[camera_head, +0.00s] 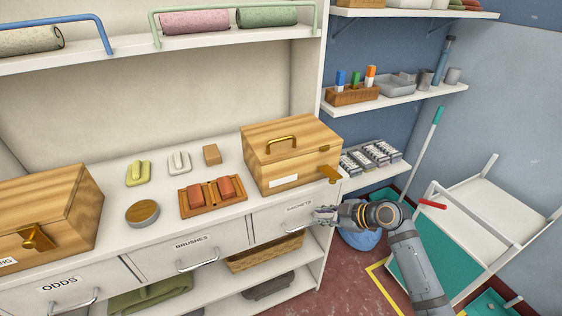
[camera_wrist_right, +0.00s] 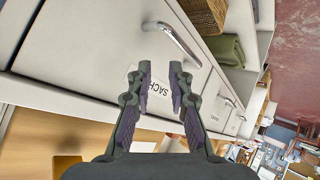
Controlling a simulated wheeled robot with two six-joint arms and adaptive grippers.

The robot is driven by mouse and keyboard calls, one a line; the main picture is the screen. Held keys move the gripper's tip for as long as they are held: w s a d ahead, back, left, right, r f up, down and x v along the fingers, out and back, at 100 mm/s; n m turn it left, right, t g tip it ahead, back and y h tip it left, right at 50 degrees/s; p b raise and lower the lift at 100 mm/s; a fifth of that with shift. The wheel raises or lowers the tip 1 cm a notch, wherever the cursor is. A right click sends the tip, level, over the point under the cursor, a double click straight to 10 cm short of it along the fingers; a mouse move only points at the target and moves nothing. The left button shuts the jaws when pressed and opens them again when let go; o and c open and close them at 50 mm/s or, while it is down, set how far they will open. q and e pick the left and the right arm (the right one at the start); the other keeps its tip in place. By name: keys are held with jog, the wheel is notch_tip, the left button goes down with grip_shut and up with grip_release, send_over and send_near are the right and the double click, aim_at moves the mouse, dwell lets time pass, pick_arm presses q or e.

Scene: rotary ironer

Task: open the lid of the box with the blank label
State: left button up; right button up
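The wooden box with the blank white label (camera_head: 284,182) stands at the right end of the white counter. Its lid is shut, with a brass handle (camera_head: 282,143) on top and a brass latch (camera_head: 329,173) at the front right corner. My right gripper (camera_head: 322,215) is in front of the SACHETS drawer (camera_head: 283,222), below the box and apart from it. In the wrist view my right gripper (camera_wrist_right: 160,78) is open and empty, with the SACHETS drawer handle (camera_wrist_right: 181,42) beyond it. My left gripper is not in view.
Another wooden box (camera_head: 50,205) with a partly hidden label stands at the left. A brush tray (camera_head: 212,210), a round tin (camera_head: 142,213) and small blocks lie between the boxes. The BRUSHES drawer (camera_head: 190,262) is shut. A white chair-like frame (camera_head: 490,215) stands at the right.

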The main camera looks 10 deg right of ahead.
jog(key=s+a+r+n+y+b, duration=0.2)
jog(key=a+r+n, duration=0.2)
jog(key=r+n, duration=0.3)
jog(key=n+y, duration=0.5)
jog(key=n, duration=0.2)
send_near(281, 140)
jog(key=p+x, duration=0.1)
jog(key=x, duration=0.3)
jog(key=p+x, duration=0.2)
jog(key=x, duration=0.3)
jog(key=shift+w, duration=0.3)
jog(key=shift+w+a+f, duration=0.2)
jog(key=shift+a, duration=0.2)
jog(key=shift+c, duration=0.3)
grip_shut()
